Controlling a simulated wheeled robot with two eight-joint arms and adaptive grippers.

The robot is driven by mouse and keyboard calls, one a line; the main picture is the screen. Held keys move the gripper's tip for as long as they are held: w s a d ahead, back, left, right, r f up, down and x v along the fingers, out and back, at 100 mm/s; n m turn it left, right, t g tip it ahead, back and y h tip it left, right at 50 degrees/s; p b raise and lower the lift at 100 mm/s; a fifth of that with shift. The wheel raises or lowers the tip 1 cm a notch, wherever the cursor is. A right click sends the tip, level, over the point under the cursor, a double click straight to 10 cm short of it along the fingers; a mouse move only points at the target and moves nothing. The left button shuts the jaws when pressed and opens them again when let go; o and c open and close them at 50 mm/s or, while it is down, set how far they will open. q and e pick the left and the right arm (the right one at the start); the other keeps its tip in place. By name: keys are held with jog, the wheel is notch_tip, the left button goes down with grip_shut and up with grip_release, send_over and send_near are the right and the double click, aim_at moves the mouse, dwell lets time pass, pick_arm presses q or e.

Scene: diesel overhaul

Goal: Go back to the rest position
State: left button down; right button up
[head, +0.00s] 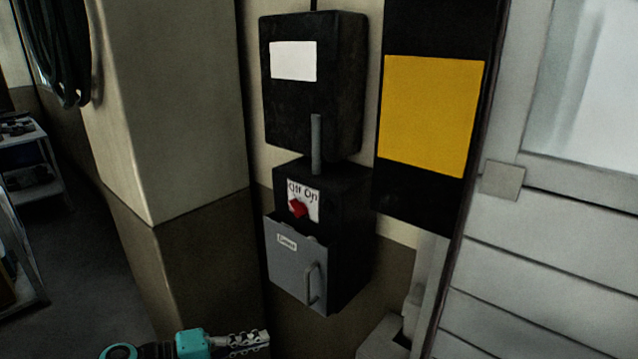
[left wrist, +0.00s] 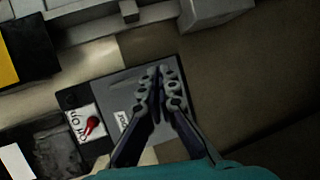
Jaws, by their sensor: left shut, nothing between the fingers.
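My left gripper (head: 262,339) is at the bottom of the head view, low and to the left of the wall switch box (head: 345,240). It is shut and empty, and apart from the box as far as I can see. In the left wrist view its two fingers (left wrist: 160,72) lie close together in front of the box's grey door (left wrist: 125,88). The box has a red rotary switch (head: 298,208) on a white "Off On" plate. The grey door (head: 290,262) with a handle sits below the switch and looks closed. My right gripper is not in view.
A black box (head: 335,85) with a white label hangs above the switch box. A black panel with a yellow square (head: 430,115) is to its right, beside a pale door (head: 560,255). A wall pillar (head: 175,110) stands left. A shelf cart (head: 35,165) stands far left, with dark open floor nearby.

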pick_arm(q)
jog(key=s+d+f+m+g+y+b, duration=0.2)
jog(key=s+d+f+y, duration=0.1)
jog(key=s+f+y, duration=0.5)
jog(key=s+a+f+m+t+y+b, duration=0.1)
jog(key=s+a+f+m+y, duration=0.2)
jog(key=a+m+y, duration=0.1)
jog(key=shift+a+y, duration=0.6)
jog(key=shift+a, duration=0.45)
